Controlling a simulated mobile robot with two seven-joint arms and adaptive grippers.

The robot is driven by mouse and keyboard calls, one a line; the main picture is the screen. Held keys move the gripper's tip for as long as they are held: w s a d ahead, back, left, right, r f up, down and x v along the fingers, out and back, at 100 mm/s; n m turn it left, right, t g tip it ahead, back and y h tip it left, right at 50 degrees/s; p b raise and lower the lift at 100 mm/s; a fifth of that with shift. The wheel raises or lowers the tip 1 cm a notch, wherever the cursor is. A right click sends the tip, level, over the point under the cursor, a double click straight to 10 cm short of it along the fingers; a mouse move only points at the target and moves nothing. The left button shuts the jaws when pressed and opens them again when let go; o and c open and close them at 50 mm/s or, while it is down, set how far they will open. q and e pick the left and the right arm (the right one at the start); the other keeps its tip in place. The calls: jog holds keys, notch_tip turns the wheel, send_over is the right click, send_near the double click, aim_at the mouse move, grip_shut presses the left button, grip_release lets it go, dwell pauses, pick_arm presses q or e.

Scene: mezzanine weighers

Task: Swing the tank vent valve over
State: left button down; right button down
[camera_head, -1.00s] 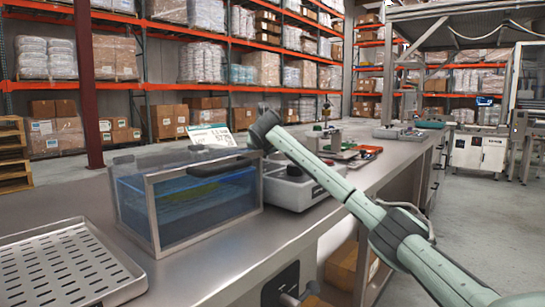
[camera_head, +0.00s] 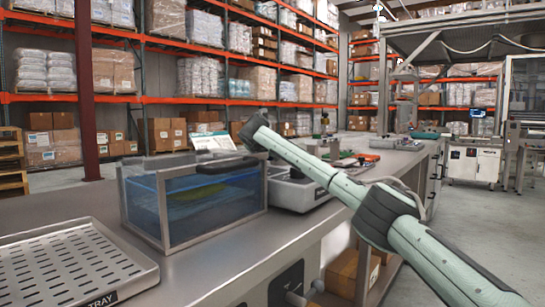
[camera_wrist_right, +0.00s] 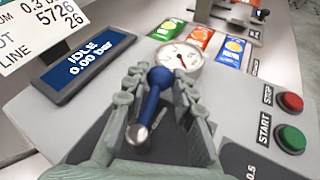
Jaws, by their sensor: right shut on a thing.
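The vent valve's blue lever (camera_wrist_right: 154,98), with a round blue knob and a metal pivot end, shows in the right wrist view. My right gripper (camera_wrist_right: 160,80) has its grey fingers on both sides of the lever near the knob and is shut on it. The lever sits on a grey console with a blue display (camera_wrist_right: 85,66) reading IDLE 0.00 bar. A round pressure gauge (camera_wrist_right: 181,60) is just beyond the knob. In the head view the clear tank (camera_head: 190,215) stands left of the pale console (camera_head: 297,192); my right arm hides the gripper and lever there. My left gripper is out of view.
A red STOP button (camera_wrist_right: 291,102) and a green START button (camera_wrist_right: 291,139) lie right of the lever. Coloured cards (camera_wrist_right: 199,38) lie beyond the gauge. A perforated tray (camera_head: 75,265) is on the bench at the front left. Shelving stands behind.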

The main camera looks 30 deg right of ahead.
jog(key=c, duration=1.3)
grip_release()
jog(key=shift+o, duration=0.2)
notch_tip(320, 180, up, 10)
